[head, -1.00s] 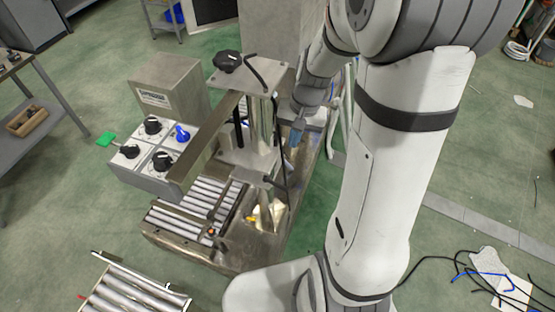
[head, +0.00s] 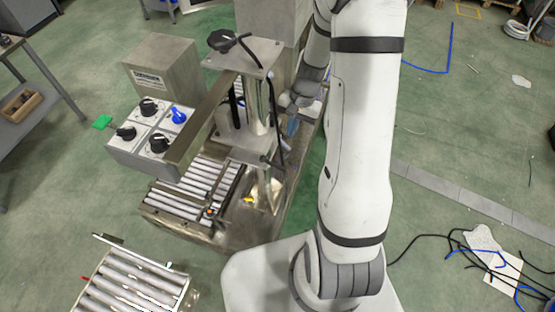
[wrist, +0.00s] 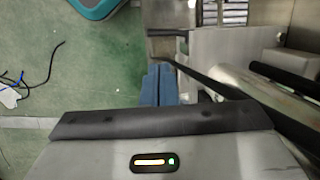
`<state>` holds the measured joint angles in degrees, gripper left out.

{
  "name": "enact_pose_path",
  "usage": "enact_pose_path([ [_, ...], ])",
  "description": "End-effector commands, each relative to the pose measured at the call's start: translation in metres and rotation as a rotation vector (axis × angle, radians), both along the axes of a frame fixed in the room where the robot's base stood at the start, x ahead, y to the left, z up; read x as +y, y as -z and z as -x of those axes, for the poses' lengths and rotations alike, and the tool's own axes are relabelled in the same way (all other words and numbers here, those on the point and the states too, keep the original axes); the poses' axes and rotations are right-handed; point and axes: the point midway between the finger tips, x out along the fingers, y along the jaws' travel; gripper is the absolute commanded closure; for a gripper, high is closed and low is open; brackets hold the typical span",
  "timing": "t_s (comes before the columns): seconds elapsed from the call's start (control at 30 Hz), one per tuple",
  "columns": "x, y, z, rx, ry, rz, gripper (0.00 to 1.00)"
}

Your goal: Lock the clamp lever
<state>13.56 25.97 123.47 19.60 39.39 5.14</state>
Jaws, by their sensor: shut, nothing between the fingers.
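A metal clamp machine (head: 240,135) stands left of my arm. A black knob (head: 222,41) sits on its top plate, with a bent black rod beside it. A long thin black lever (head: 275,115) hangs down the column's right side; I take this as the clamp lever but cannot be sure. In the wrist view a dark bar (wrist: 200,78) runs diagonally beside the fingers. My gripper (head: 292,127) is shut and empty, just right of the lever in the head view. Its blue fingers (wrist: 159,85) are together; whether they touch the bar is unclear.
A control box (head: 150,135) with black knobs and one blue knob stands to the left. Roller conveyors (head: 195,185) lie in front, one separate at lower left (head: 130,285). Loose cables (head: 480,250) lie on the floor at right. Green floor is open beyond my arm.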

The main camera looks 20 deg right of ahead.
Motion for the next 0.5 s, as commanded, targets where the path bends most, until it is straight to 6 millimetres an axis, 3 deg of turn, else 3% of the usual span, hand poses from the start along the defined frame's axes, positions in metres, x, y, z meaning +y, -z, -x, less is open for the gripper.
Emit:
enact_pose_path([
  [0.17, 0.004, 0.016, 0.002, 0.005, 0.001, -0.002, 1.0],
  [0.5, 0.019, 0.076, 0.007, 0.007, 0.0, -0.001, 1.0],
])
